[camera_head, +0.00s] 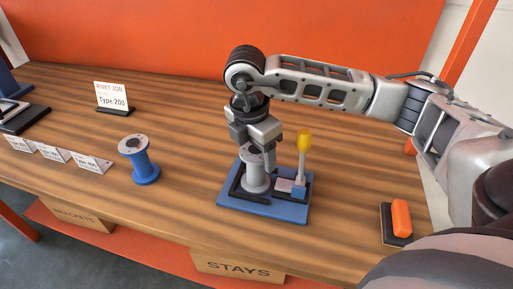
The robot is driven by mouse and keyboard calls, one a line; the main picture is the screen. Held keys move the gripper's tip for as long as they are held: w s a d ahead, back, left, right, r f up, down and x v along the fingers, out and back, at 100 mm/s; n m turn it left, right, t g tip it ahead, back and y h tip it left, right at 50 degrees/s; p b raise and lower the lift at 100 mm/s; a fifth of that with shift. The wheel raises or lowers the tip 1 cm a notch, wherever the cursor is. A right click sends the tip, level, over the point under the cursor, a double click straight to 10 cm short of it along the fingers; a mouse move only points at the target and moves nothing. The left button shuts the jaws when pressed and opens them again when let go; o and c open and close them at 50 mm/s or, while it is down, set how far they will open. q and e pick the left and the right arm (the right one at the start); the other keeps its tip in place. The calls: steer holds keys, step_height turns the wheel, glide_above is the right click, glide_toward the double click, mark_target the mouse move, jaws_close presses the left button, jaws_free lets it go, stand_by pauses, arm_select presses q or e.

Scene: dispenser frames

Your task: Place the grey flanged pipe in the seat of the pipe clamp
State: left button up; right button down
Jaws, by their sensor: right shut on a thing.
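The grey flanged pipe (256,175) stands upright at the blue-based pipe clamp (262,208), inside its black frame. My right gripper (257,149) reaches down from above and is shut on the top of the pipe. The gripper hides part of the pipe's upper end, and I cannot tell whether the pipe's lower flange rests fully in the seat. The clamp's yellow-tipped lever (304,143) stands up on the right side of the base. My left gripper is not in view.
A blue spool-shaped part (140,163) stands to the left. An orange-and-black object (400,218) lies at the right. The wooden table (190,130) is clear behind the clamp.

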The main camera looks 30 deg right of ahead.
steer(key=shift+c, duration=1.8)
jaws_free()
steer(key=shift+f, duration=0.1)
step_height(320, 180, up, 12)
steer(key=a, duration=0.1)
steer(key=shift+a, duration=0.2)
steer(key=shift+s, duration=0.1)
